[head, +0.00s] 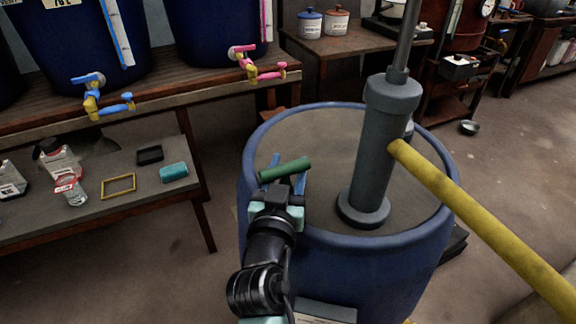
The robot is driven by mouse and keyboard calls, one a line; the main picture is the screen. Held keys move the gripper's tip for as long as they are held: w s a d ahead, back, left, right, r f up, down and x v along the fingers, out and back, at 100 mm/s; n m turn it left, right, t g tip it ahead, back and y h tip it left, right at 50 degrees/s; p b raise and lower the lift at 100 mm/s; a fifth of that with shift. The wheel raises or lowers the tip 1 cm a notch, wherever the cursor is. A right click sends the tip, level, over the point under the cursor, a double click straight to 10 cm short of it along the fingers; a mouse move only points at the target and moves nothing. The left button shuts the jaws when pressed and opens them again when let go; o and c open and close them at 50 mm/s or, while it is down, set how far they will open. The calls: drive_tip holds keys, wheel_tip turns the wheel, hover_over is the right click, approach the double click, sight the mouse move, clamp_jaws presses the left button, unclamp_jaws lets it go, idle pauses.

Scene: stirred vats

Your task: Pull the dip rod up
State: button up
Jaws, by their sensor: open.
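A short green bar (285,169), which looks like the dip rod's handle, lies level and slightly slanted over the left part of the blue vat (262,255). Any rod beneath it is hidden by my gripper. My gripper (286,178) reaches up from the bottom of the head view, its two blue fingers spread apart. It is open, with the fingertips right at the green bar. I cannot tell whether they touch it.
A grey cylinder (372,165) with a thin upright shaft stands on the vat, right of my gripper. A yellow pipe (470,220) slants from it to the lower right. A bench (180,95) with blue tanks and a low shelf stands at left.

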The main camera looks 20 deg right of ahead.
clamp_jaws()
idle(1.3)
